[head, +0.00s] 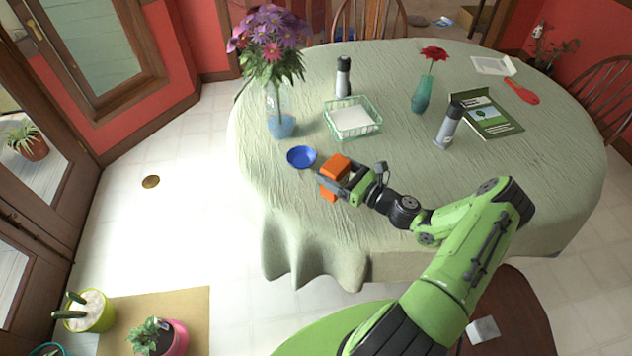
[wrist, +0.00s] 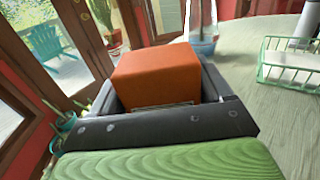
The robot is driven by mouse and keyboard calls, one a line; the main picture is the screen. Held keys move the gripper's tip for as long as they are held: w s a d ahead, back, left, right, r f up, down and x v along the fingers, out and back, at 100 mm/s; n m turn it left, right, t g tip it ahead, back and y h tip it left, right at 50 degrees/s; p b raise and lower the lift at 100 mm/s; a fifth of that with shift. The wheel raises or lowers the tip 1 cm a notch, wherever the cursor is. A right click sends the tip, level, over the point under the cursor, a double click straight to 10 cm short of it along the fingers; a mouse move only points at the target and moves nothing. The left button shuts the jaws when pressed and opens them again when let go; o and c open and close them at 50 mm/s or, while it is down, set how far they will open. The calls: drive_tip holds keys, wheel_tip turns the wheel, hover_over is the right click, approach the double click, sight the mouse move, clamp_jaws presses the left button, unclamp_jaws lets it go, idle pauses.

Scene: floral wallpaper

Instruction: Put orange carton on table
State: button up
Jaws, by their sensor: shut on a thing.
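The orange carton (head: 336,168) is a small box held between the fingers of my gripper (head: 336,180), near the front left edge of the table (head: 400,240). In the wrist view the orange carton (wrist: 156,75) fills the space between the dark fingers of my gripper (wrist: 158,95). The table has a pale green cloth that hangs over its edge. I cannot tell whether the carton touches the cloth or is held above it.
A blue bowl (head: 301,157) sits just left of the carton. A green wire basket (head: 352,118), a flower vase (head: 281,123), a grey bottle (head: 448,126), a teal vase (head: 421,94) and a green book (head: 488,116) stand or lie farther back. Bare cloth lies right of my gripper.

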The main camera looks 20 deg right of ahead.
drive_tip(key=w+d+m+t+h+b, duration=0.15)
drive_tip(key=d+m+h, duration=0.65)
drive_tip(key=d, duration=1)
drive_tip(key=s+d+r+m+g+h, duration=0.1)
drive_tip(key=s+d+r+m+h, duration=0.15)
drive_tip(key=d+h, duration=0.45)
drive_tip(key=s+d+r+m+g+h, duration=0.15)
drive_tip(key=s+d+h, duration=0.25)
drive_tip(key=d, duration=0.6)
wheel_tip(320, 180, down, 8)
drive_tip(key=b, duration=0.7)
drive_tip(key=shift+w+r+m, duration=0.2)
drive_tip(key=shift+m, duration=0.2)
drive_tip(key=shift+a+f+b, duration=0.1)
drive_tip(key=shift+f+b, duration=0.25)
drive_tip(key=shift+f, duration=0.15)
drive_tip(key=o, duration=1.2)
drive_tip(key=shift+c, duration=0.2)
drive_tip(key=b+v, duration=0.1)
drive_tip(key=v, duration=1.4)
drive_tip(key=shift+s+a, duration=0.1)
drive_tip(key=shift+a, duration=0.05)
drive_tip(key=shift+s+a, duration=0.15)
